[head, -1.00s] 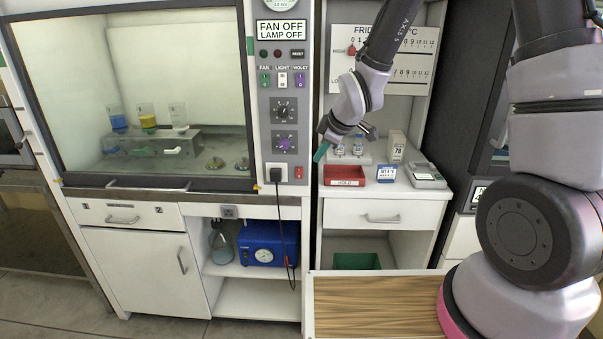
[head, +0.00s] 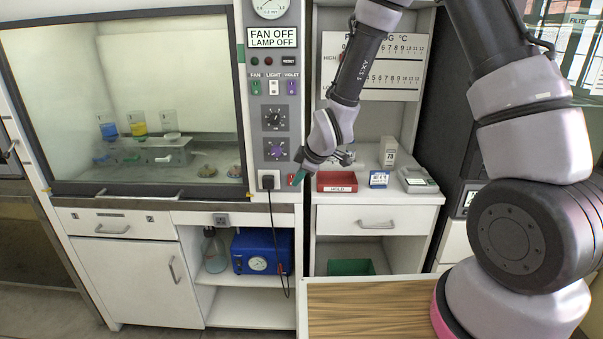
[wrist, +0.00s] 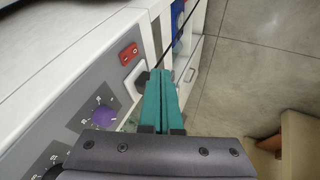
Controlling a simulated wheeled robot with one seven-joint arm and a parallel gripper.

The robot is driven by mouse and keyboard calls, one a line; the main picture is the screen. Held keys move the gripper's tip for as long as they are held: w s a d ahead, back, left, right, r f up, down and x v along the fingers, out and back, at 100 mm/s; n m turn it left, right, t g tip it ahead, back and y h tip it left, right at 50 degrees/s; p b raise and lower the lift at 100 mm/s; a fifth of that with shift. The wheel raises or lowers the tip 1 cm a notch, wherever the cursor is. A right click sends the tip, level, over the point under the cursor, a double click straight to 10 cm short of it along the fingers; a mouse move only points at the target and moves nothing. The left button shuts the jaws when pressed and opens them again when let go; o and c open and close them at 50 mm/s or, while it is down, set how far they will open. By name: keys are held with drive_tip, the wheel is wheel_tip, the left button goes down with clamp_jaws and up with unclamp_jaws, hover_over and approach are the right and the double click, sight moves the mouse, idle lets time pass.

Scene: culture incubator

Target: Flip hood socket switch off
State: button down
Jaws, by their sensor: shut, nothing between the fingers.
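The red socket switch (wrist: 128,55) is on the grey hood panel in the wrist view, beside the white socket (wrist: 134,84) with a black plug in it. In the head view the socket (head: 268,180) is low on the hood's right column, and the switch is at its right, close to my fingertips and hard to make out. My gripper (head: 297,179) has teal fingers and is shut and empty. In the wrist view its fingertips (wrist: 160,74) are in front of the panel, near the plug and short of the switch. I cannot tell whether they touch anything.
A purple knob (wrist: 104,118) sits on the panel near the socket. The black cord (head: 278,235) hangs down in front of the blue box (head: 262,250). A red tray (head: 337,182) stands on the counter at the right. The sign (head: 272,38) reads FAN OFF, LAMP OFF.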

sight(288, 184)
drive_tip(key=w+a+f, duration=0.1)
drive_tip(key=w+f, duration=0.3)
drive_tip(key=w, duration=0.2)
drive_tip(key=shift+a+f, duration=0.2)
drive_tip(key=shift+a, duration=0.05)
drive_tip(key=shift+w+f, duration=0.1)
drive_tip(key=shift+w, duration=0.15)
idle(0.3)
drive_tip(key=shift+r, duration=0.85)
